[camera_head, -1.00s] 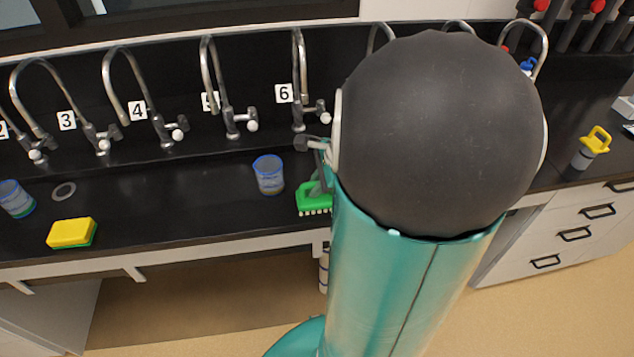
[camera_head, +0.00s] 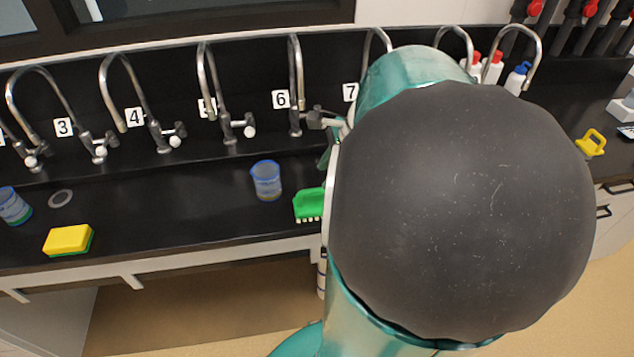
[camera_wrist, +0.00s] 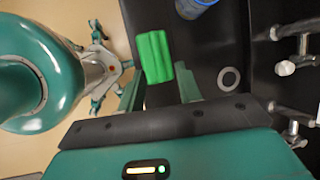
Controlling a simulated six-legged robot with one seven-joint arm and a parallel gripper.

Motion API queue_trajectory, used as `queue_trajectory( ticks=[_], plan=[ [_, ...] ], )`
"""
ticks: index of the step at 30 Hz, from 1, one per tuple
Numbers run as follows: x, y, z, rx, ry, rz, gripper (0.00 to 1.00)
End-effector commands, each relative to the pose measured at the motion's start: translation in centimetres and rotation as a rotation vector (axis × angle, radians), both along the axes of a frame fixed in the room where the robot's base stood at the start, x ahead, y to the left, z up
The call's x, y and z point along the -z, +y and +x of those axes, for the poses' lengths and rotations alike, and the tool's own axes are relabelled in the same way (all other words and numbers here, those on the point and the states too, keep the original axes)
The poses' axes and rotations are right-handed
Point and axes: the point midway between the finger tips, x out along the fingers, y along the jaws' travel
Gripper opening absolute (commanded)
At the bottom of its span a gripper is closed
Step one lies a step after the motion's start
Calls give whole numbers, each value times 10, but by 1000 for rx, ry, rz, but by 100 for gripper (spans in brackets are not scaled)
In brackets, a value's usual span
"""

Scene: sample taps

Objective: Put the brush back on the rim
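The green brush (camera_head: 309,205), with pale bristles at its lower edge, sits at the front rim (camera_head: 220,239) of the black sink, right of the beaker. Its right end is hidden behind my arm in the head view. In the wrist view the brush (camera_wrist: 154,57) lies beyond and between my two fingertips. My gripper (camera_wrist: 160,78) is open, with its teal fingers spread wide and a gap showing beside the brush. It appears to be above the brush, not holding it.
A blue-rimmed beaker (camera_head: 266,181) stands just left of the brush. A yellow sponge (camera_head: 68,240) and another beaker (camera_head: 14,206) are farther left. Curved taps (camera_head: 295,85) line the back. A drain ring (camera_wrist: 229,79) shows in the wrist view.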

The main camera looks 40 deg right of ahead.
Motion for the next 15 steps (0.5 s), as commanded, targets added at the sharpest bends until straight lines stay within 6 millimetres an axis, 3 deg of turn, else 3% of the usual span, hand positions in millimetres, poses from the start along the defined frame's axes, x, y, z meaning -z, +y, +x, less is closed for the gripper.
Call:
queue_trajectory(
  ticks=[6, 15],
  plan=[
    [-31, -7, -12, -1, 0, 0, 34],
    [-39, -4, -14, -30, -1, -14, 34]
  ],
)
